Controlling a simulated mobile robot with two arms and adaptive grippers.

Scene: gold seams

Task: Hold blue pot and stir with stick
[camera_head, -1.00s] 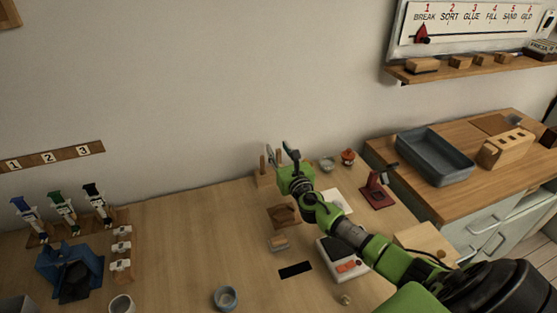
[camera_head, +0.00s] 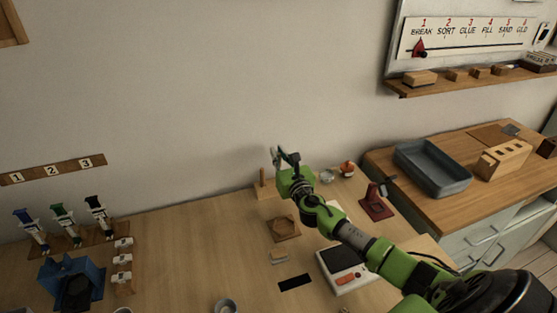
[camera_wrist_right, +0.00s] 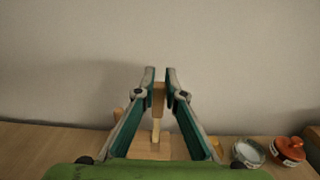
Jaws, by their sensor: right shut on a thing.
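A small blue-grey pot (camera_head: 225,306) stands on the table at the bottom edge of the head view, partly cut off. My right gripper (camera_head: 284,155) is at the back of the table near the wall. In the right wrist view, my right gripper (camera_wrist_right: 159,83) is shut on a pale wooden stick (camera_wrist_right: 158,100). The stick is upright, and its lower end meets a wooden block (camera_wrist_right: 150,146). I cannot tell whether it is still seated in the block. My left gripper is not in view.
A white scale-like device (camera_head: 347,267) lies beneath my right arm. A blue stand (camera_head: 72,283) and several syringes are at the left. The table's left middle is clear.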

